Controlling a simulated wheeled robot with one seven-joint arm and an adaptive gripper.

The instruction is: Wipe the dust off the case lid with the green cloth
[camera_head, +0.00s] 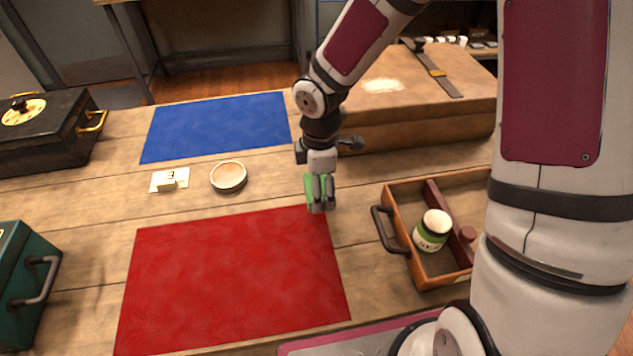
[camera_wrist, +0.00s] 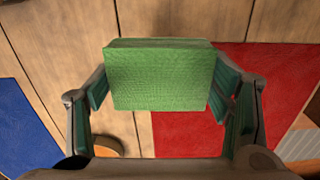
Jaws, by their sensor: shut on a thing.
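The green cloth (camera_wrist: 160,78) is a folded, block-like pad between the two fingers of my gripper (camera_head: 319,206). In the wrist view the fingers of my gripper (camera_wrist: 165,95) press on its left and right sides. In the head view the green cloth (camera_head: 309,187) shows partly behind the fingers, near the red mat's far right corner. I cannot tell whether it touches the table. The tan case (camera_head: 410,125) lies closed at the back right, beyond my gripper. A pale dusty patch (camera_head: 382,86) is on its lid, left of a dark strap (camera_head: 440,75).
A red mat (camera_head: 230,280) and a blue mat (camera_head: 217,125) lie flat. A wooden tray (camera_head: 402,255) with a green-labelled jar (camera_head: 432,230) stands at right. A round dish (camera_head: 228,177) and a card (camera_head: 169,180) lie left. A black case (camera_head: 50,140) and teal box (camera_head: 25,275) stand far left.

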